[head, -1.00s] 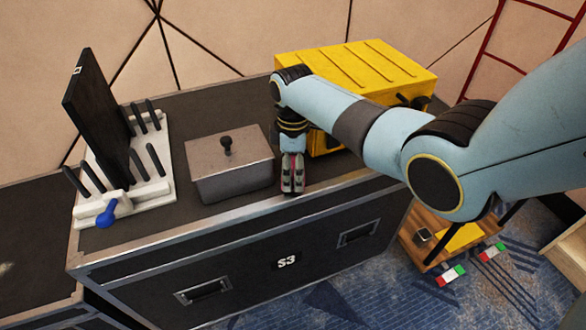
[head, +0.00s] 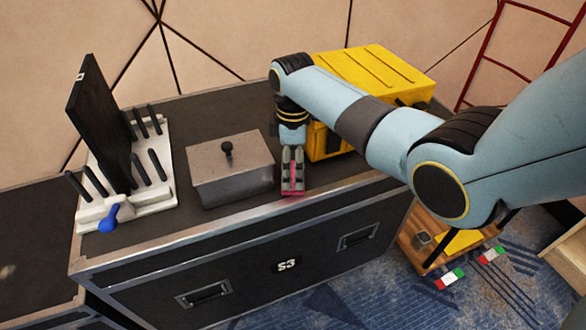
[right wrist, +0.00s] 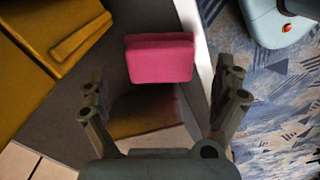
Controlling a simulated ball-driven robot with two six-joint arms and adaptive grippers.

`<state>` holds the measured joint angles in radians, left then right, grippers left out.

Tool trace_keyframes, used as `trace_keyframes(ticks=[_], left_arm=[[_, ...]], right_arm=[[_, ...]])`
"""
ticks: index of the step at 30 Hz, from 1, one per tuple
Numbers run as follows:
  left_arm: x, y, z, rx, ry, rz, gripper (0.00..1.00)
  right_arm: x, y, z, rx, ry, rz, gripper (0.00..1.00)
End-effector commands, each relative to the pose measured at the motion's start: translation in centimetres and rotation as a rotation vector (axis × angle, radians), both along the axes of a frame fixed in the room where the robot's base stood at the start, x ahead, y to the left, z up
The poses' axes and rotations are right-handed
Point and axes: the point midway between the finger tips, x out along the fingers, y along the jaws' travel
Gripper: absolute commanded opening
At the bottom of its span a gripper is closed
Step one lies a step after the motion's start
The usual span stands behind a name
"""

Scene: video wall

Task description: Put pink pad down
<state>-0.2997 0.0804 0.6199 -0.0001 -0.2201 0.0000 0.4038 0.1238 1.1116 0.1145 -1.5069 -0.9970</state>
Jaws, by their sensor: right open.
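The pink pad (right wrist: 160,58) lies on the dark top of the case, close to its metal front edge, in the right wrist view. In the head view only a bit of pink (head: 292,192) shows at the fingertips. My right gripper (head: 293,184) is low over the case top, between the grey lidded box and the yellow case. In the right wrist view its fingers (right wrist: 162,95) are spread wide, apart from the pad. A shaded brownish-yellow block with a reddish edge (right wrist: 148,112) lies between the fingers; I cannot tell what it is. My left gripper is out of view.
The grey box with a black knob (head: 230,170) stands left of my right gripper. The yellow case (head: 370,75) is close behind it. A white rack (head: 150,190) with black pegs, a dark upright panel (head: 98,118) and a blue handle (head: 108,216) stand further left.

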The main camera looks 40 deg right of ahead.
Motion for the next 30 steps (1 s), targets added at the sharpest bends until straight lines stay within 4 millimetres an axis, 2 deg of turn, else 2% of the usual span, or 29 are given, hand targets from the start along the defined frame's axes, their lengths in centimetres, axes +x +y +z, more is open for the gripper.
trace_keyframes(ticks=[1,6,12,17,30], left_arm=[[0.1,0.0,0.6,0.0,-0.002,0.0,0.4],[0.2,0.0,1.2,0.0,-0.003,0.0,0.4],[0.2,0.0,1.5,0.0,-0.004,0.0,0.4],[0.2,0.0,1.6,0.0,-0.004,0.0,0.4],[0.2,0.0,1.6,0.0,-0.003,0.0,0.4]], right_arm=[[0.1,0.0,1.5,-0.001,-0.004,0.0,0.98],[0.1,0.0,5.3,-0.001,-0.003,0.001,0.98],[0.0,0.0,8.0,0.0,0.0,0.0,0.98],[0.0,0.0,8.6,0.001,0.001,0.0,0.98],[0.0,0.0,8.6,0.001,0.001,0.0,0.98]])
